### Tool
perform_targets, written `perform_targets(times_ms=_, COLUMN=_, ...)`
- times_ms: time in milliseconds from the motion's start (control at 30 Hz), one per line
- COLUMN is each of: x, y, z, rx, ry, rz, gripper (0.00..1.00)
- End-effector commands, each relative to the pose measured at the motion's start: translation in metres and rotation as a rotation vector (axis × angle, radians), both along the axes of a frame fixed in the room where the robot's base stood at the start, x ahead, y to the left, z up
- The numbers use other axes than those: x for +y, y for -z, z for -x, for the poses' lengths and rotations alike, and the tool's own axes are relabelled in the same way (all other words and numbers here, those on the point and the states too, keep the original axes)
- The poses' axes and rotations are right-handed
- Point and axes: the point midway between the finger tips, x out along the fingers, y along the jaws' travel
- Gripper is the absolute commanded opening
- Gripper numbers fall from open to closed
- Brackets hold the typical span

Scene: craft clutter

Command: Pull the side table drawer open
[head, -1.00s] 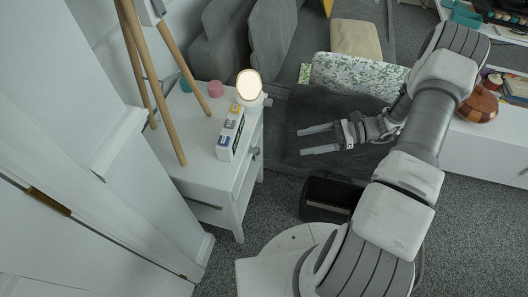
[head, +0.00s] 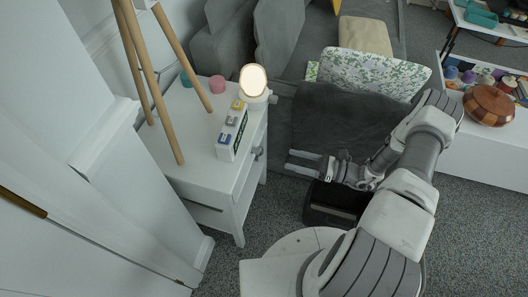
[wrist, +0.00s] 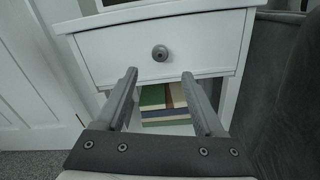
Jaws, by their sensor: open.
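The white side table (head: 188,140) stands left of centre in the head view. Its drawer (wrist: 205,48) faces my gripper in the wrist view and looks shut. The round grey knob (wrist: 160,53) sits at the middle of the drawer front; in the head view the knob (head: 258,153) shows at the table's right side. My gripper (head: 288,161) is open and empty, a little to the right of the knob and apart from it. In the wrist view the gripper's fingertips (wrist: 159,73) lie on either side below the knob.
A lit lamp (head: 253,82), a box with coloured labels (head: 232,132), a pink jar (head: 217,84) and wooden tripod legs stand on the table. Books (wrist: 165,102) lie below the drawer. A black bin (head: 332,203) stands on the floor below my gripper. A grey sofa is behind.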

Motion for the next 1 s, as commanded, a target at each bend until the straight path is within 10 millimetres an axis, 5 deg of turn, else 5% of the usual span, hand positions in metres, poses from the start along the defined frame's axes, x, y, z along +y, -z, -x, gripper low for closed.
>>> perform_targets(times_ms=300, x=0.065, y=0.001, z=-0.026, rx=-0.002, ry=-0.004, rz=0.001, gripper=0.70)
perform_targets(times_ms=500, x=0.090, y=0.000, z=-0.037, rx=-0.002, ry=-0.002, rz=0.001, gripper=0.70)
perform_targets(times_ms=933, x=0.100, y=0.000, z=-0.041, rx=-0.001, ry=0.000, rz=0.002, gripper=0.70)
perform_targets(times_ms=1000, x=0.100, y=0.000, z=-0.041, rx=-0.001, ry=0.000, rz=0.002, gripper=0.59)
